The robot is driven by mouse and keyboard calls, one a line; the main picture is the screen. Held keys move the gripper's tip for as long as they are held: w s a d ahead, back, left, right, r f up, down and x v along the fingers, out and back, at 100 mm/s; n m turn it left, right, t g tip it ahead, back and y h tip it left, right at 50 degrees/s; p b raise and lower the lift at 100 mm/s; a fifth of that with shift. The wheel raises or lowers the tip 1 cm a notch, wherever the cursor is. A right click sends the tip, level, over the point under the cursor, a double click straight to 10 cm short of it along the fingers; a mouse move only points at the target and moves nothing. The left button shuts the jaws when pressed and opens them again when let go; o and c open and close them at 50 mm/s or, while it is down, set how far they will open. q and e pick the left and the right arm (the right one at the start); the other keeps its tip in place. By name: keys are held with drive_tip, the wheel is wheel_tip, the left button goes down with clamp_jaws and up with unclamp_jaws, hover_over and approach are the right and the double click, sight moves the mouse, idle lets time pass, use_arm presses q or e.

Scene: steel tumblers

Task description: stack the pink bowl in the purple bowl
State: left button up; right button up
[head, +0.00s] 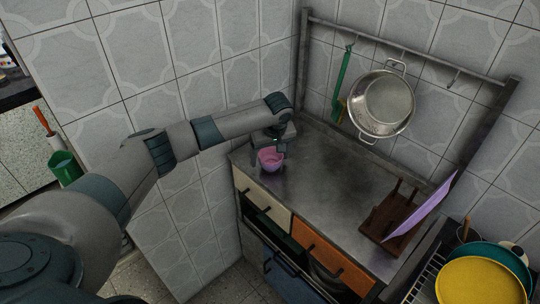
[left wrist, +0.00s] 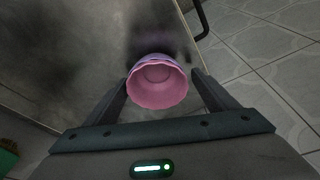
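The pink bowl (left wrist: 158,92) sits between my left gripper's fingers in the left wrist view, its open side facing the camera. A thin band of the purple bowl (left wrist: 152,60) shows just past its far rim; the rest is hidden. The pink bowl looks nested in or right over the purple one; how deep I cannot tell. In the head view the bowls show as one small pinkish shape (head: 270,160) on the counter's left end, just below my left gripper (head: 275,146). Its fingers (left wrist: 162,84) are spread wide, one each side of the pink bowl, seemingly with small gaps. My right gripper is out of view.
The steel counter (head: 325,185) is clear in the middle. A colander (head: 382,103) hangs from the wall rail. The counter's front edge is close to the bowls.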

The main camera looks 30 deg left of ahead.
use_arm(q)
drive_tip(key=shift+r, duration=0.2)
drive_tip(key=shift+d+r, duration=0.15)
drive_tip(key=shift+r, duration=0.3)
drive_tip(key=b+v, duration=0.2)
drive_tip(key=v, duration=0.9)
drive_tip(key=shift+s, duration=0.1)
